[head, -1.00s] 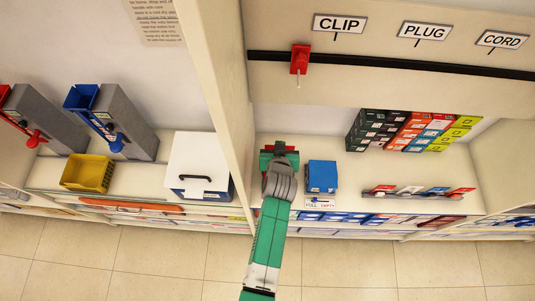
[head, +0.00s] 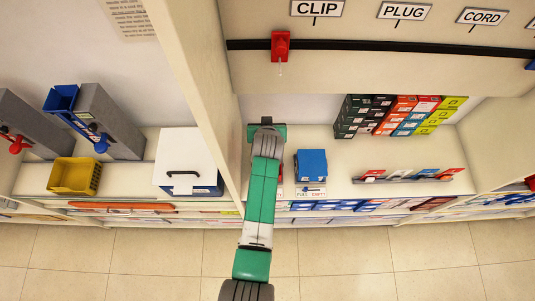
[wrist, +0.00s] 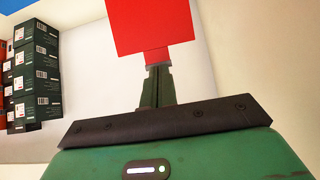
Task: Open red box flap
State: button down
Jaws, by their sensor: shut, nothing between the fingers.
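In the wrist view, a flat bright red surface of the red box (wrist: 150,25) fills the top middle. A narrower, darker red strip lies at its lower edge, by the fingertips. I cannot tell whether the fingers touch it, or how the flap stands. My gripper (wrist: 158,70) is shut, with its green fingers together and empty. In the head view, my gripper is over the shelf, left of the blue box (head: 312,165). My arm hides the fingertips and most of the red box there.
A vertical partition (head: 205,90) stands close on my arm's left. Stacked black boxes (head: 360,115) are at the back right. A card rack (head: 410,178) lies on the right shelf. A red clip (head: 280,46) hangs on the black rail above.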

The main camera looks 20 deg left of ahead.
jog(key=w+r+p+v, duration=0.2)
jog(key=p+v, duration=0.4)
jog(key=v, duration=0.9)
jog(key=shift+a, duration=0.2)
jog(key=s+d+r+m+t+h, duration=0.1)
jog(key=d+r+t, duration=0.25)
jog(key=r, duration=0.85)
jog(key=d+r+m+t+h, duration=0.15)
jog(key=d+r, duration=0.25)
jog(key=r, duration=0.9)
jog(key=s+d+r+m+t, duration=0.1)
jog(key=d+r+t, duration=0.25)
jog(key=r, duration=0.85)
jog(key=s+r+t+p, duration=0.2)
jog(key=s+r+t, duration=0.2)
jog(key=r, duration=0.8)
jog(key=s+r+t+p, duration=0.1)
jog(key=s+r+t, duration=0.2)
jog(key=s+r, duration=0.4)
notch_tip(320, 180, up, 6)
jog(key=shift+d+r+t+p, duration=0.15)
jog(key=shift+d+t+p, duration=0.2)
jog(key=shift+p, duration=0.05)
